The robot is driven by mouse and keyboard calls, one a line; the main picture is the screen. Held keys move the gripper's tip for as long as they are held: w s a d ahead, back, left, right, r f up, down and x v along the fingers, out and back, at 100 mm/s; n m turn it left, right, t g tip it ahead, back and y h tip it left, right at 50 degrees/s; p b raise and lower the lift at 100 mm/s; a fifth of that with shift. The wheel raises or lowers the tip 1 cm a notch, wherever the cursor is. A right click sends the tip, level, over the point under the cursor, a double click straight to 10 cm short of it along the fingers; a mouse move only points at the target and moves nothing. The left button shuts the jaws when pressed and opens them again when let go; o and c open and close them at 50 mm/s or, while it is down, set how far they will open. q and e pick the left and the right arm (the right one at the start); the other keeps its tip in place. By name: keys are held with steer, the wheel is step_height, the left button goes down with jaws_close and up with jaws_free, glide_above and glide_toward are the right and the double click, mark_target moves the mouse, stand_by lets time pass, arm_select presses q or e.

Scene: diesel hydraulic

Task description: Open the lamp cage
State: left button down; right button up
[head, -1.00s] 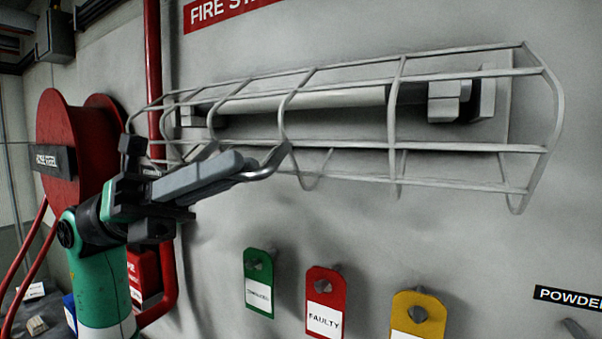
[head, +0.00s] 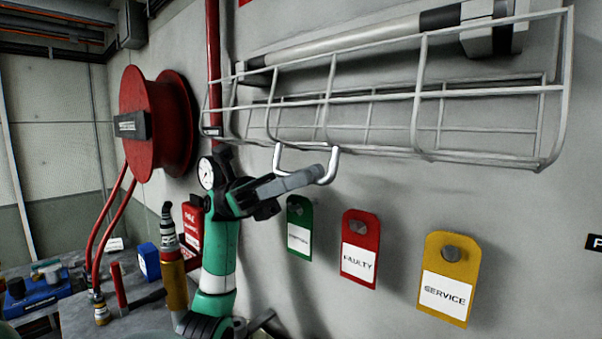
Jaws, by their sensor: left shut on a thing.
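The lamp cage (head: 421,95) is a pale wire basket on the grey wall. It is tilted down and outward, and the lamp tube (head: 350,42) shows uncovered above its front wires. A U-shaped metal handle (head: 335,163) hangs at the cage's lower left edge. My left gripper (head: 316,176), on a green arm, is shut on the bottom of this handle. The gripped part of the handle is partly hidden by the fingers. My right gripper is not in view.
Green (head: 299,218), red (head: 360,262) and yellow (head: 445,285) tags hang on the wall below the cage. A red hose reel (head: 150,120) and red pipe (head: 213,60) are at left. A bench with tools (head: 85,315) stands lower left. The wall at right is mostly clear.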

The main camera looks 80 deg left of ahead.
arm_select(q)
steer(key=shift+w+a+f, duration=0.1)
stand_by(0.3)
steer(key=c, duration=0.9)
jaws_free()
steer(key=b+v, duration=0.1)
steer(key=v, duration=1)
steer(key=shift+a+f, duration=0.15)
steer(key=shift+a, duration=0.1)
